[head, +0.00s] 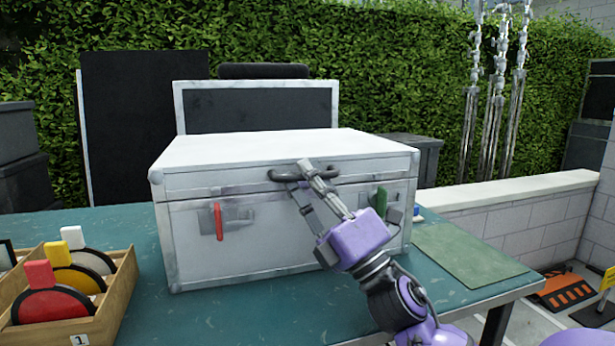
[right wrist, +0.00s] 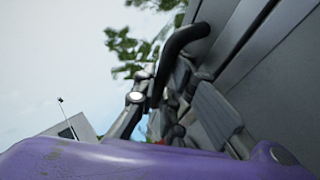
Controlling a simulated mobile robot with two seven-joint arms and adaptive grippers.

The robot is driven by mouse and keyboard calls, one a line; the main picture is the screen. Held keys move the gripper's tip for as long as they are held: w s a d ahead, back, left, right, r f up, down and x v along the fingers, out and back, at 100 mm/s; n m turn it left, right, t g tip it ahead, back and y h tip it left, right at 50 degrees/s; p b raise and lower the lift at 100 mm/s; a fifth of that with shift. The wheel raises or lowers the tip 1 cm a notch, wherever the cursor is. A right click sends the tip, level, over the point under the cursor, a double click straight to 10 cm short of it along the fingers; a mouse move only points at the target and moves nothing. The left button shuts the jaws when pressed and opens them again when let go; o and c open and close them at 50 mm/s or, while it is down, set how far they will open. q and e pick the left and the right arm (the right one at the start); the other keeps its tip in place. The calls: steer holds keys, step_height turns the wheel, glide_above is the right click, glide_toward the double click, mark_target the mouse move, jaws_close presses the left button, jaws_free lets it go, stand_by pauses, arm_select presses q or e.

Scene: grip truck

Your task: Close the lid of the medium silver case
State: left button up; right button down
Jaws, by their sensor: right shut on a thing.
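The silver case (head: 280,240) stands on the teal table, its front towards me. Its white-topped lid (head: 270,148) lies flat over the body, and a seam runs across the front below the handle. I cannot tell whether a thin gap is left there. A dark handle (head: 285,175) sits at the middle of the lid's front, and it also shows in the right wrist view (right wrist: 185,38). My right gripper (head: 306,172) is shut on this handle. A red latch tab (head: 218,220) and a green one (head: 381,200) show on the front. My left gripper is out of view.
A wooden tray (head: 122,300) with red, yellow and white tabbed discs is at the front left of the table (head: 195,316). A silver-framed dark panel (head: 260,110) rises behind the case. A green mat (head: 470,252) lies to the right. Chains (head: 490,120) hang at the back right.

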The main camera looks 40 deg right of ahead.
steer(key=c, duration=2.1)
jaws_free()
steer(key=shift+a+f, duration=0.1)
steer(key=shift+f, duration=0.25)
steer(key=shift+r, duration=0.1)
steer(key=v, duration=0.7)
steer(key=shift+s, duration=0.2)
steer(key=shift+f, duration=0.25)
